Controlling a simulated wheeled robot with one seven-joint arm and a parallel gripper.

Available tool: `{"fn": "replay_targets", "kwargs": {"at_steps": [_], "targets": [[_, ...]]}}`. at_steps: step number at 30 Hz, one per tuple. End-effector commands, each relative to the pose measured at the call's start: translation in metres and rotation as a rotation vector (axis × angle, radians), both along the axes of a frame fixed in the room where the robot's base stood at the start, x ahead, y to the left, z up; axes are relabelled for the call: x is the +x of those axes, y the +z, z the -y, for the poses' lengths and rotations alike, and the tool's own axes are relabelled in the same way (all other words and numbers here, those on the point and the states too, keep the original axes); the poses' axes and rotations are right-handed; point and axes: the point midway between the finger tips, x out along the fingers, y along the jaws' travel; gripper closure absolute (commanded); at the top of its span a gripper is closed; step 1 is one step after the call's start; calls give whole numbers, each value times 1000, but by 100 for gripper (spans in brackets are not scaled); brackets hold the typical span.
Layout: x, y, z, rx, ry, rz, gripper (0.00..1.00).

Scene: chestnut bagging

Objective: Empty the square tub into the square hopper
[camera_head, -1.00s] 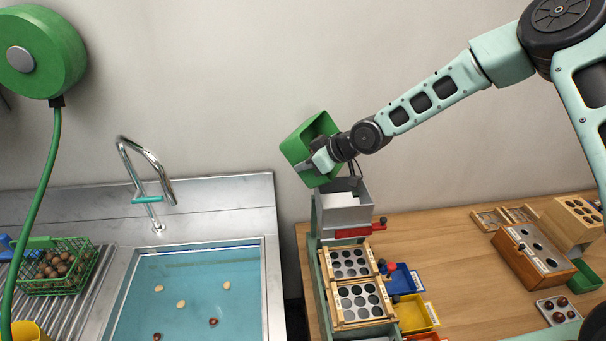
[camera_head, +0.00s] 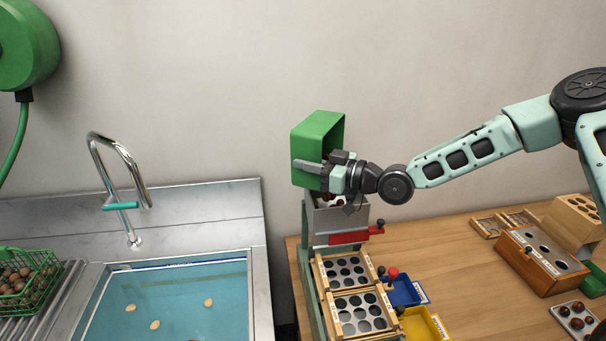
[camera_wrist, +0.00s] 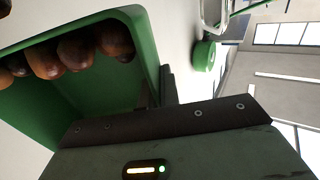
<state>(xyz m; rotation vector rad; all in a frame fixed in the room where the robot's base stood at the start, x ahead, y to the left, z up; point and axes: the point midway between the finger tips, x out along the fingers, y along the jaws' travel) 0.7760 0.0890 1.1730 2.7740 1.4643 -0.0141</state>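The green square tub (camera_head: 317,130) is tipped steeply over the grey square hopper (camera_head: 350,219), its mouth facing right and down. My gripper (camera_head: 322,170) is shut on the tub's wall and holds it just above the hopper. Several brown chestnuts (camera_wrist: 82,50) are still inside the tub near its rim in the wrist view, where the tub's green wall (camera_wrist: 146,45) also shows. A few dark chestnuts (camera_head: 328,200) show at the hopper's mouth, partly hidden by the tub and gripper. I cannot tell whether tub and hopper touch.
A red slide (camera_head: 348,237) sits on the hopper's front. Sizing trays with holes (camera_head: 345,270) lie below it, with blue (camera_head: 400,292) and yellow (camera_head: 424,325) bins alongside. The sink (camera_head: 180,300) and faucet (camera_head: 120,175) are left. The wooden table's middle is clear.

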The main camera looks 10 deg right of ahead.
Motion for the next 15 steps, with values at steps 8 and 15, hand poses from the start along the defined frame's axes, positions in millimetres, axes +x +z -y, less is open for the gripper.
{"fn": "replay_targets", "kwargs": {"at_steps": [8, 15], "targets": [[-5, -5, 8, 108, 0, 75, 100], [-10, -1, 15, 198, 1, 136, 100]]}}
